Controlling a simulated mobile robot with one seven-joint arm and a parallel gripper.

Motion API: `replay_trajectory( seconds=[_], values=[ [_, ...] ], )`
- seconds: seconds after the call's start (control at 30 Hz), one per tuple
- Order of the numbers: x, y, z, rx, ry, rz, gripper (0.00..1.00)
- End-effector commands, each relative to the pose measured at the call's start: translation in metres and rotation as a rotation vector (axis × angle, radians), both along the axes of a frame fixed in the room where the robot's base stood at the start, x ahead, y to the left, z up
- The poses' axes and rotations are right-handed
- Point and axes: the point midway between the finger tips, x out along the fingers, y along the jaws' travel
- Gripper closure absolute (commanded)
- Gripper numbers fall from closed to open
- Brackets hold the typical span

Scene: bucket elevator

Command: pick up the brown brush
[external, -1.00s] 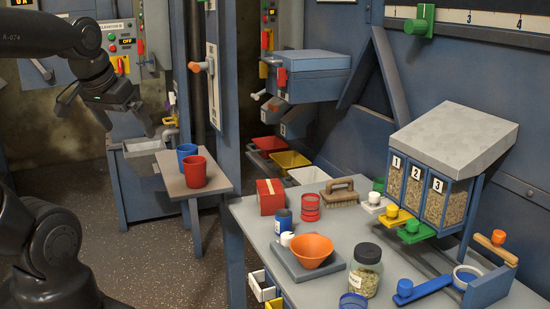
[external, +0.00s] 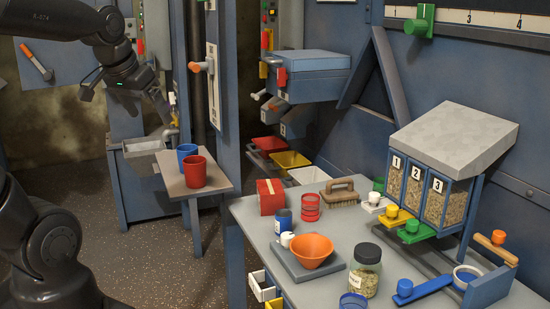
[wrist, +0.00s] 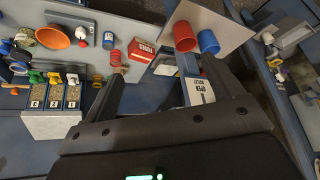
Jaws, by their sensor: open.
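My gripper (external: 126,99) is open and empty at the upper left of the external view. It is high up and far to the left of the brush. The wrist view shows its two fingers (wrist: 163,88) spread with nothing between them.
A red box (external: 270,197) stands left of the brush. A white knob block (external: 373,203) and the grain dispenser (external: 430,195) stand to its right. A blue post (external: 232,160) and a side shelf with red cup (external: 195,172) and blue cup (external: 186,152) lie between my gripper and the bench.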

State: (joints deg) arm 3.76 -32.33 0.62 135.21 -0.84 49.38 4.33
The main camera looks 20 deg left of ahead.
Motion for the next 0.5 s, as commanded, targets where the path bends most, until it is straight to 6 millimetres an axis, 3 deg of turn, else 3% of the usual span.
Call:
replay_trajectory(
  seconds=[0.03,0.23,0.5],
  values=[
    [0.018,-0.007,0.002,0.003,0.008,-0.030,0.15],
    [0.083,-0.034,0.009,0.021,0.011,-0.143,0.15],
    [0.171,-0.083,-0.004,0.054,0.012,-0.293,0.15]
  ],
)
